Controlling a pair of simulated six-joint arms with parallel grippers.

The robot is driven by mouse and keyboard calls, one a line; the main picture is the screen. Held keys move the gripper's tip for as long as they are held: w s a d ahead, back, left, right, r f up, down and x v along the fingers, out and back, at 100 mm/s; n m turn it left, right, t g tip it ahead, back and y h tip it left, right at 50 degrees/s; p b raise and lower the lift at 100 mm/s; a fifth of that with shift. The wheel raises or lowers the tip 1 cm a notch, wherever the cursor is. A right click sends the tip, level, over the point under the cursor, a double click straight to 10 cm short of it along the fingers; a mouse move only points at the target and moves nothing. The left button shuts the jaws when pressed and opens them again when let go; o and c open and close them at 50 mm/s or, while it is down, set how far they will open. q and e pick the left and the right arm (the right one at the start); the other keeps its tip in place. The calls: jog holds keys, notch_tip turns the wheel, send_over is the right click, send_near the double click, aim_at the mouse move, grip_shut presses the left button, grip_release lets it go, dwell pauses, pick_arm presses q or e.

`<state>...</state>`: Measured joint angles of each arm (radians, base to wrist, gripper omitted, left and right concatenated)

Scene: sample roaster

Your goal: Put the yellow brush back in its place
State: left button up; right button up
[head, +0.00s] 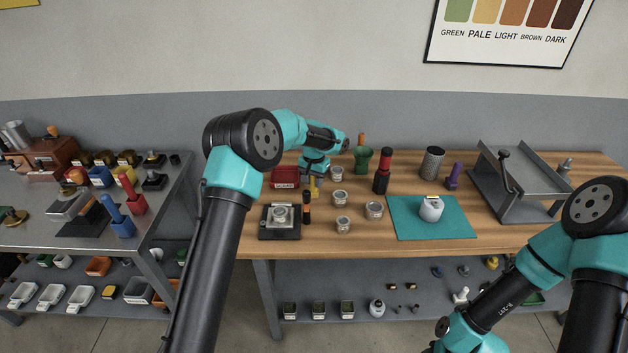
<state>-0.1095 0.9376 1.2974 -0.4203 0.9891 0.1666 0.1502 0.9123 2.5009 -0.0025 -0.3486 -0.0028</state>
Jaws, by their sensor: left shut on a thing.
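The yellow brush (315,187) shows as a small yellow upright shape at the back of the wooden table. My left gripper (314,175) reaches down over it from above and is shut on it. The wrist and fingers cover its upper part, and I cannot tell whether its lower end touches the table or a holder.
A red box (285,177), a green holder with an orange handle (362,159), a black-and-red bottle (383,171) and several tins (374,210) stand near the brush. A small scale (279,221) is in front. The teal mat (403,226) has free room.

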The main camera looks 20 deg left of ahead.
pick_arm(q)
jog(key=o, duration=0.9)
notch_tip(320, 180, up, 12)
jog(key=shift+r, duration=0.15)
dwell(0.4)
